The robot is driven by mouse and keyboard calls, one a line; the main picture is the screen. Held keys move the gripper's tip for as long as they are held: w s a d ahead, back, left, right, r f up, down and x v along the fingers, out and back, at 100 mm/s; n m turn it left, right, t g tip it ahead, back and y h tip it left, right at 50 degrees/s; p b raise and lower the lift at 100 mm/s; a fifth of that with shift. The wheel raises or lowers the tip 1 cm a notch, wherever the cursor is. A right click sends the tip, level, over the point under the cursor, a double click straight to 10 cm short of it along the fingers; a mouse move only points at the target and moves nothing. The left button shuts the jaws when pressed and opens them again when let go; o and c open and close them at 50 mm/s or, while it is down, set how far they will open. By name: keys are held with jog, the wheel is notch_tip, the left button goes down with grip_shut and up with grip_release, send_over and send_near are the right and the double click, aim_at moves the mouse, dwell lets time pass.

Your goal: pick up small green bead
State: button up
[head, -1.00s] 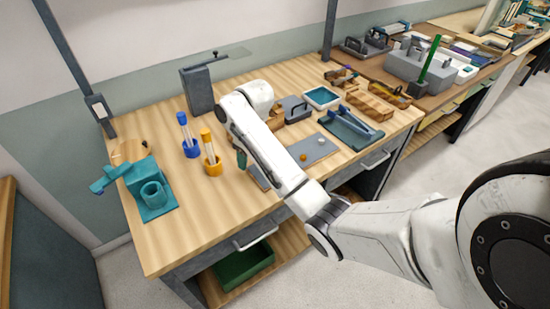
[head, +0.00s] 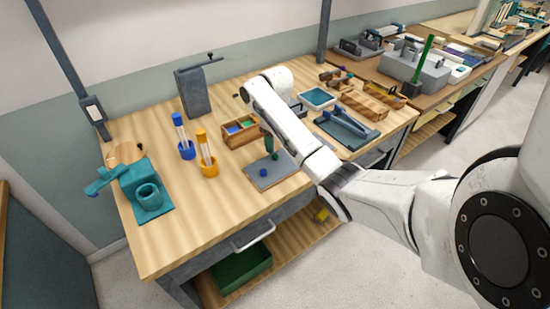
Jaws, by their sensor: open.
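A small dark green bead (head: 277,155) lies on the grey mat (head: 267,183), close to the left edge of my forearm. A blue bead (head: 263,172) lies on the same mat, nearer the front. My gripper (head: 268,146) is mostly hidden behind my white forearm. Only a dark green part, apparently a finger, shows just left of and above the green bead. Its jaws are open. Whether it touches the bead I cannot tell.
A wooden box (head: 227,140) with blue and green compartments stands behind the mat. Blue (head: 187,150) and orange (head: 207,169) rod holders stand left. A teal fixture (head: 151,208) is farther left. The front left tabletop is clear.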

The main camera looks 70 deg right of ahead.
aim_at(275, 156)
jog(key=shift+a+f+p, duration=0.2)
jog(key=shift+f+p, duration=0.2)
jog(key=shift+f, duration=1.95)
jog(key=shift+c, duration=0.5)
grip_shut()
